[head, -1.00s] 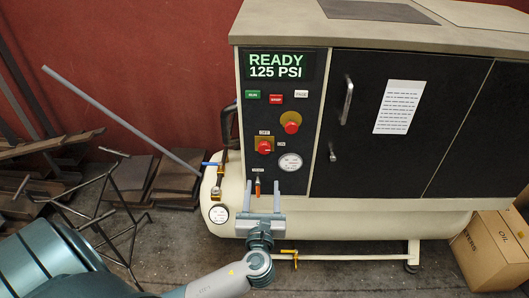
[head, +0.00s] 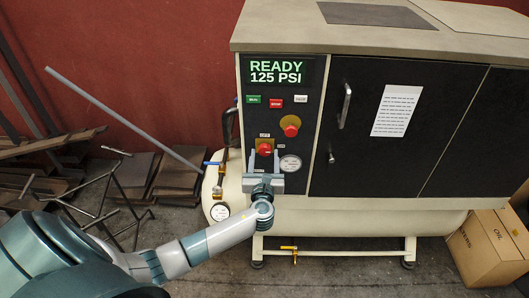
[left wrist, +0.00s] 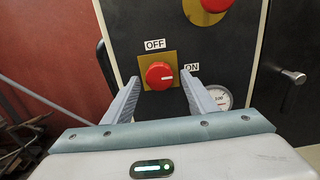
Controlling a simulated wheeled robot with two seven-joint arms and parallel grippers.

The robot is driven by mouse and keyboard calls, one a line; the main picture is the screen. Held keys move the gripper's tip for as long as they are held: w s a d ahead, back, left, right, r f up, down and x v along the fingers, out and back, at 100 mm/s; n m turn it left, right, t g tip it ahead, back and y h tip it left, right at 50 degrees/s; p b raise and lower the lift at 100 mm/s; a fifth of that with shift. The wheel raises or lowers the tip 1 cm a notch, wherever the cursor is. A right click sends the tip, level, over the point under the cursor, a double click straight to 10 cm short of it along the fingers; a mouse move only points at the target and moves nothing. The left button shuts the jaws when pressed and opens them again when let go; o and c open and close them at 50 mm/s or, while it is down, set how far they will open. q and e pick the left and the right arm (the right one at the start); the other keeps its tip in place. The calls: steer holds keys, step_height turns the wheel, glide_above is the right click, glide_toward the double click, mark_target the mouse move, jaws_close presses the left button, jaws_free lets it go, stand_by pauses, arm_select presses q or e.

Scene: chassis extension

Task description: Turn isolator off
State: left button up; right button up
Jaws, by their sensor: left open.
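The isolator is a red round knob (head: 264,149) on a yellow plate on the black panel of the compressor. In the left wrist view the isolator knob (left wrist: 159,76) has a white mark pointing right toward the ON label (left wrist: 191,67). The OFF label (left wrist: 155,44) is above it. My left gripper (head: 264,160) is at the panel just below the knob. In the left wrist view the open fingers of the left gripper (left wrist: 160,88) appear either side of the knob. I cannot tell whether they touch it. My right gripper is not in view.
Another red knob (head: 290,125) sits above and to the right. A gauge (head: 290,163) is right of the isolator. The display (head: 276,71) reads READY 125 PSI. A door handle (head: 345,106) protrudes at right. A cardboard box (head: 489,246) and scrap metal lie on the floor.

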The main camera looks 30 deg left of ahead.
arm_select(q)
steer(key=shift+w+a, duration=0.4)
steer(key=shift+w, duration=0.15)
steer(key=c, duration=1.1)
steer(key=shift+o, duration=0.2)
